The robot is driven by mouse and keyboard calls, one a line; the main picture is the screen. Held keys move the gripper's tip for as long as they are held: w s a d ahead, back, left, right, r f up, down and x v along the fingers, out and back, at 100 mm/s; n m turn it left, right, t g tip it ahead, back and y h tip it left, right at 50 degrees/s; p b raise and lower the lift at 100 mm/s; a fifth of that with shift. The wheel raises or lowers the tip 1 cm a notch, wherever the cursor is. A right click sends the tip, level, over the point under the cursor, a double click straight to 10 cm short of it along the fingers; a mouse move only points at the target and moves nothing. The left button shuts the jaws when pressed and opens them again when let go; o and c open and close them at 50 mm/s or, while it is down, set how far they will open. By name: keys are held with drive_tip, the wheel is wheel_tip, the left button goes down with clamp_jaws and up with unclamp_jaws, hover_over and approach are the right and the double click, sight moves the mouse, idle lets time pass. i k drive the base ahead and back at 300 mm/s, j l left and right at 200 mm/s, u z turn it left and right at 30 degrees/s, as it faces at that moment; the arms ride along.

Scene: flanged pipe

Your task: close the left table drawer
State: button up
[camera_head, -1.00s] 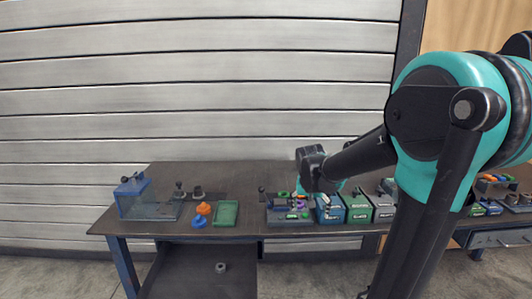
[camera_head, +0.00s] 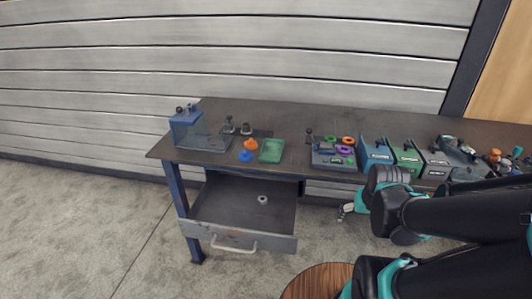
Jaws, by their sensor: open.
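The left table drawer (camera_head: 239,237) is pulled out from under the left end of the dark table (camera_head: 290,119). Its grey front carries a pale bar handle (camera_head: 234,246), and a small grey ring-shaped part (camera_head: 262,200) lies inside on the drawer floor. My gripper (camera_head: 345,211) is open and empty, to the right of the drawer and apart from it, below the table's front edge. My arm's dark and teal links reach in from the lower right.
On the table stand a blue fixture (camera_head: 187,129), orange (camera_head: 251,144) and blue (camera_head: 246,156) parts, a green tray (camera_head: 271,151), a grey tray of coloured rings (camera_head: 333,152) and several bins. A round wooden top (camera_head: 316,281) stands in front. Floor left of the drawer is clear.

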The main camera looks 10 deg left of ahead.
sight(226, 211)
drive_tip(key=u, duration=1.3)
drive_tip(key=k+l, duration=0.2)
drive_tip(key=l, duration=0.15)
drive_tip(key=k+l, duration=0.2)
drive_tip(key=l, duration=0.2)
drive_tip(key=k+l, duration=0.2)
drive_tip(key=l, duration=0.15)
drive_tip(key=k+l, duration=0.2)
drive_tip(key=l, duration=0.2)
drive_tip(key=z, duration=0.05)
